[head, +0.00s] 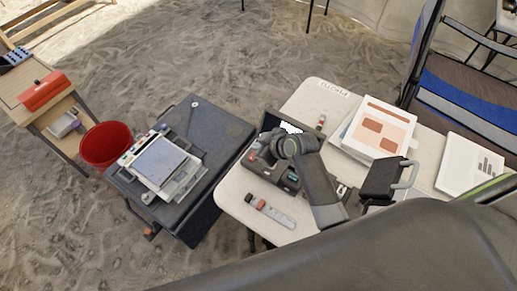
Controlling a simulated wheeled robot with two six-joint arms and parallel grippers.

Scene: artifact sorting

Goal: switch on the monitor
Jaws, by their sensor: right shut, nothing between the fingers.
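A dark case-like device (285,181) stands at the left end of the white table. A bright white screen patch (291,127) shows at its back, so it may be the monitor. My right arm covers much of it. My right gripper (262,147) is over the left part of this device, close to a small red part. It is shut with nothing in it. I cannot tell whether it touches the device. My left gripper is not in view.
A flat device with a grey panel (159,161) lies on a dark cart (217,119), beside a red bucket (106,145). The white table (238,197) also holds a strip-like tool (270,212), a white-and-orange box (379,129) and a black case (381,178).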

